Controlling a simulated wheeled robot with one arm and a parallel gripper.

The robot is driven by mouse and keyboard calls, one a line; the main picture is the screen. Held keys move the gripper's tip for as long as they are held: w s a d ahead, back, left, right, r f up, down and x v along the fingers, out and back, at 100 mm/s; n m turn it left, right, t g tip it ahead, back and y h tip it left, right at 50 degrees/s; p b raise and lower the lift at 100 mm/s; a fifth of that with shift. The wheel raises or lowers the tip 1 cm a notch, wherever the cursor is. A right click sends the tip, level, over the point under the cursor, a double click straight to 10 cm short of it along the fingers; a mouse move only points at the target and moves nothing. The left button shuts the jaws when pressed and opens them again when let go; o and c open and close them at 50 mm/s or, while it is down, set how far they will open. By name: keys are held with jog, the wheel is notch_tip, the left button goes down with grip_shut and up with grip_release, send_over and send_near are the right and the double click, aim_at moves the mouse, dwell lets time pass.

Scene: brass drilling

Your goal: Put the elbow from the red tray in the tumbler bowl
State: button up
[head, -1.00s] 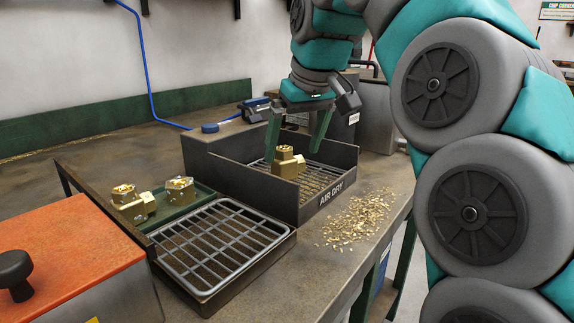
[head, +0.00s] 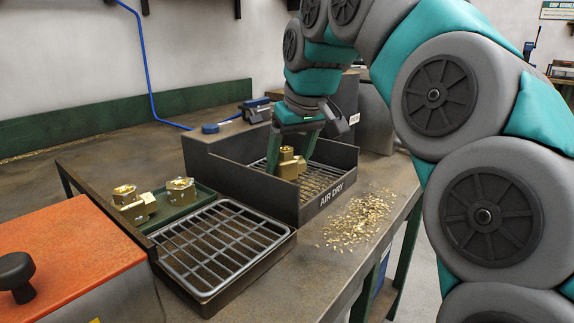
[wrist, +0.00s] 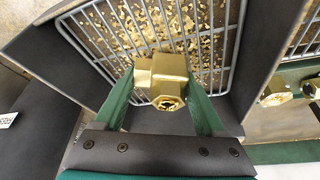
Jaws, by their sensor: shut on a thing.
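A brass elbow (head: 287,166) with hexagonal ends is in the dark box marked AIR DRY (head: 308,205), at or just above its wire rack. My gripper (head: 288,166) reaches down into the box, shut on this elbow, with one green finger on each side. In the wrist view the elbow (wrist: 165,72) sits between the fingertips (wrist: 160,78), a hexagonal opening facing the camera. I cannot tell whether it still touches the rack. I see no red tray and cannot make out a tumbler bowl.
A green tray (head: 205,197) left of the box holds brass fittings (head: 133,203). An empty wire rack (head: 222,245) stands in front of it. An orange-topped box (head: 60,255) with a black knob is at the front left. Brass chips (head: 360,218) lie on the bench right of the box.

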grip_shut()
jog(key=shift+r, duration=0.1)
dwell(0.5)
